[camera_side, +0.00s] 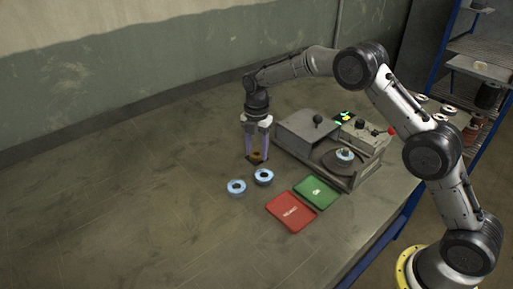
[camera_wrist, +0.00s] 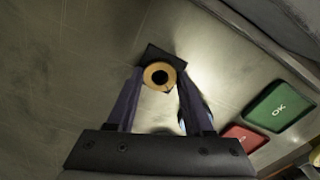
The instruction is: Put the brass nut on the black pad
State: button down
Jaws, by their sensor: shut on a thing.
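The brass nut (camera_wrist: 155,86) is a ring with a dark hole, held between the fingertips of my gripper (camera_wrist: 160,76) in the wrist view. The black pad (camera_wrist: 160,52) is a small dark square just beneath and behind the nut, partly hidden by it. In the side view my gripper (camera_side: 257,153) points straight down over the black pad (camera_side: 257,161), with the brass nut (camera_side: 257,153) low between the fingers. I cannot tell whether the nut touches the pad.
A grey machine (camera_side: 310,133) with a turntable stands close on the right. The left table is clear.

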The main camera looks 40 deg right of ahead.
jog(key=shift+c, duration=1.1)
grip_release()
notch_tip(320, 180, up, 7)
